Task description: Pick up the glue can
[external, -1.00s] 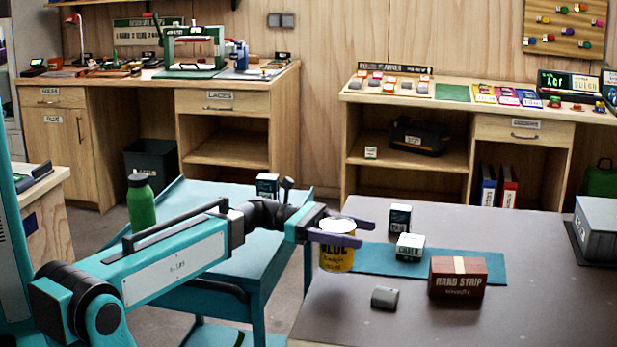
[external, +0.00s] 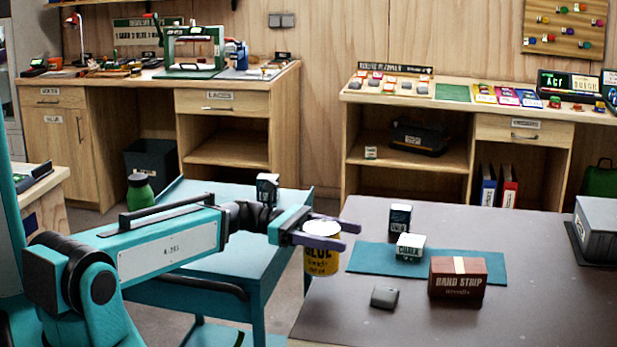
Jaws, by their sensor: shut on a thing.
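The glue can (external: 322,258) is yellow with a white top and dark "GLUE" lettering. It is upright between the purple fingers of my gripper (external: 325,232), which is shut on it. The can is in front of the left edge of the dark table, beside the teal mat. One finger crosses the front of the can near its top, and the other passes behind it. The can's bottom shows no clear contact with the table.

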